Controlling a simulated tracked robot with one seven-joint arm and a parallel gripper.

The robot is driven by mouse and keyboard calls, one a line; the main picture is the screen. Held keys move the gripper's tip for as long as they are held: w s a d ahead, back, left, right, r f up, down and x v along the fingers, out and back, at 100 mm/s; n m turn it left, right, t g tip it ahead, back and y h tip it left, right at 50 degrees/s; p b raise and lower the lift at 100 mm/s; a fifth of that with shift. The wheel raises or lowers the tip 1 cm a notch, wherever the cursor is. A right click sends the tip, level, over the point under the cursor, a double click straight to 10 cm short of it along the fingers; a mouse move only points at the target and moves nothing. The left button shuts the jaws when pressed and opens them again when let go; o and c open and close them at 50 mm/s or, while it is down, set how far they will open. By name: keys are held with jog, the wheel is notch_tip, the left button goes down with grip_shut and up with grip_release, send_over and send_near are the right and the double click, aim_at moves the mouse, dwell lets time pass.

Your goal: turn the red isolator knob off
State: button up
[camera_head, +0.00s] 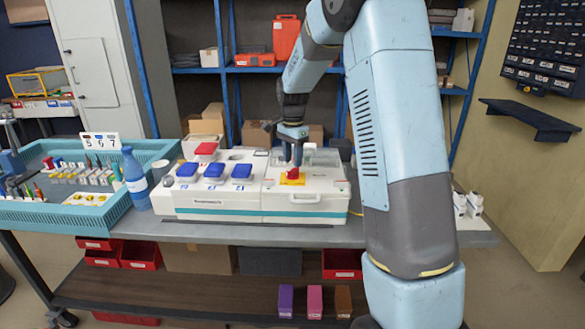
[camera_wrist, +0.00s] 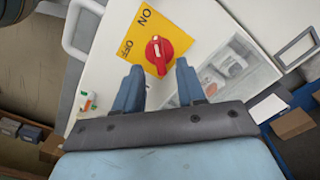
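The red isolator knob (camera_wrist: 158,52) sits on a yellow plate (camera_wrist: 135,40) marked ON and OFF in the wrist view. The plate is on the white socket box (camera_head: 318,207). In the head view the red knob (camera_head: 293,173) shows small on the box's top. My gripper (camera_wrist: 158,73) is open in the wrist view, with one blue finger on each side of the knob's near edge. The fingers look apart from the knob; their height above it is hard to judge. In the head view my gripper (camera_head: 296,163) is right over the knob, its fingertips hard to make out.
A blue bottle (camera_head: 135,178) and a teal tray (camera_head: 92,207) stand to the left on the grey bench (camera_head: 330,234). Clear covers lie behind the knob.

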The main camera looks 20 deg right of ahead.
aim_at(293, 169)
jog(key=shift+f, duration=2)
grip_shut()
